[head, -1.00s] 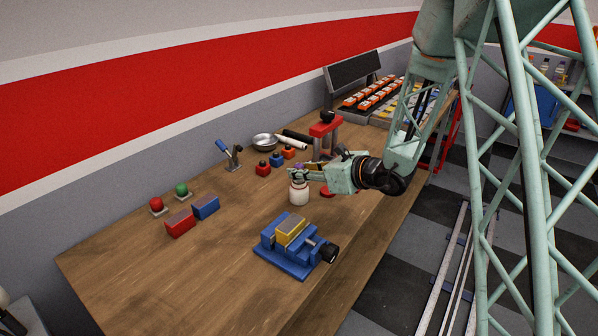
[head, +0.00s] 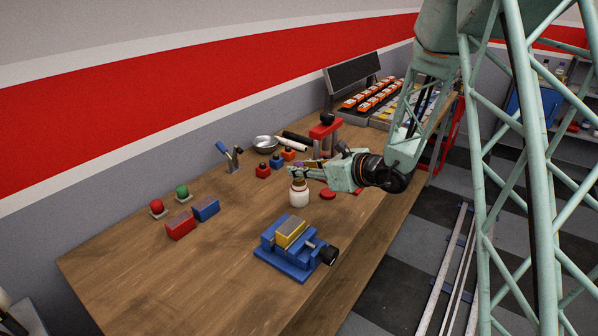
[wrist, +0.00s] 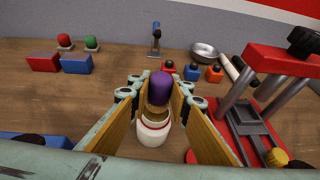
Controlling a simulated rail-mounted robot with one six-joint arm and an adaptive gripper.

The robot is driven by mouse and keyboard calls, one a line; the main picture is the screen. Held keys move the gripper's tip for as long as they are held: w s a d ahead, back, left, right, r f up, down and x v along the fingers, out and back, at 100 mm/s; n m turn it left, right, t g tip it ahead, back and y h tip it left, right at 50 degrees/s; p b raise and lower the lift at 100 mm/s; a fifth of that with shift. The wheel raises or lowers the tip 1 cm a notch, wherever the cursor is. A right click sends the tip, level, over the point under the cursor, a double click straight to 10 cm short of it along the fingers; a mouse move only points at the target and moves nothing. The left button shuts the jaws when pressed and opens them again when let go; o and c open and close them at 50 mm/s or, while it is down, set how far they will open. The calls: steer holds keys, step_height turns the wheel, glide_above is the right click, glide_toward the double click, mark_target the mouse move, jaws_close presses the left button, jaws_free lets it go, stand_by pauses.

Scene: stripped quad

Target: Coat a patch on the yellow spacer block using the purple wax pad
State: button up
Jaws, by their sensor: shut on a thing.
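The purple wax pad (wrist: 160,88) is held between the fingertips of my gripper (wrist: 160,92), which is shut on it. In the head view my gripper (head: 298,172) is just above the white jar (head: 299,194). The jar also shows below the pad in the wrist view (wrist: 152,136), with a brownish rim; the pad partly covers its mouth. The yellow spacer block (head: 291,231) sits clamped in the blue vise (head: 285,262), with a greyish top face. The block is out of the wrist view.
A red press (head: 325,130) stands close beyond my gripper, and a red disc (head: 328,194) lies beside the jar. Red and blue blocks (head: 206,208) are at the left. A metal bowl (head: 264,143) is at the back. The bench's left front is clear.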

mark_target(300, 163)
steer(key=shift+r+p, duration=1)
steer(key=shift+r, duration=1.65)
steer(key=shift+d, duration=0.15)
steer(key=s+d+f+m+t+h, duration=0.1)
steer(key=d+m+t+h, duration=0.1)
steer(key=d, duration=1)
steer(key=s+d+f+m+t+h, duration=0.2)
steer(key=d+m+h, duration=0.2)
steer(key=d, duration=0.7)
steer(key=shift+d+m, duration=0.4)
steer(key=shift+s+a, duration=0.1)
